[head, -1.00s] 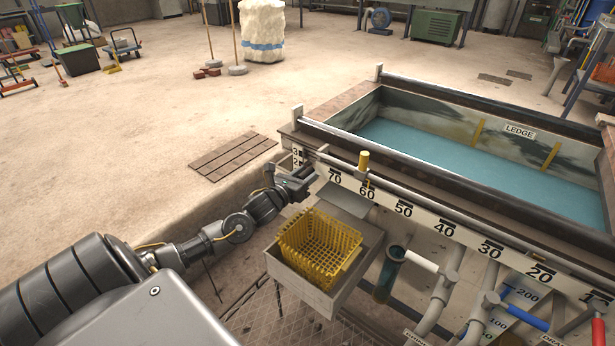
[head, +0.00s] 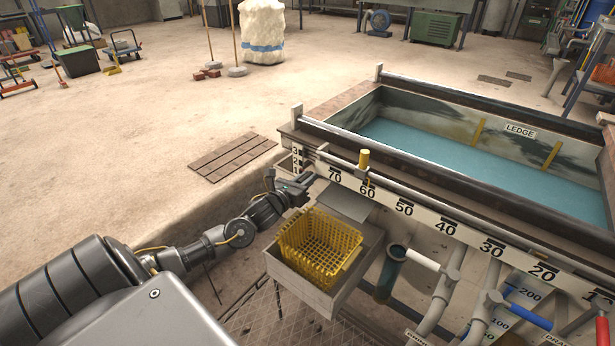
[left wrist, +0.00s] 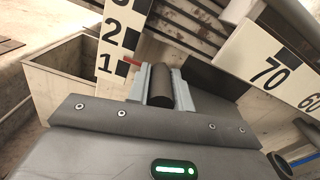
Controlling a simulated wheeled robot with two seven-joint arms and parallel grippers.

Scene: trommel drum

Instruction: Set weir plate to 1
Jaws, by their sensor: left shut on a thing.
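My left gripper (head: 306,181) is at the left end of the tank front. In the left wrist view its fingers (left wrist: 160,88) are shut on a dark round handle (left wrist: 161,86), taken to be the weir plate's grip. A white upright scale (left wrist: 116,42) with 3, 2 and 1 stands just left of it; in the head view the scale (head: 297,158) is small. A red pointer (left wrist: 131,61) shows beside the handle, close to the black mark of 1 and slightly above it. The plate itself is mostly hidden by my gripper. My right gripper is not in view.
A yellow basket (head: 320,246) sits in a grey box (head: 300,287) just below and right of my gripper. A long number scale (head: 446,229) and a rail with a yellow knob (head: 363,160) run along the water tank (head: 455,160). Pipes stand at the right.

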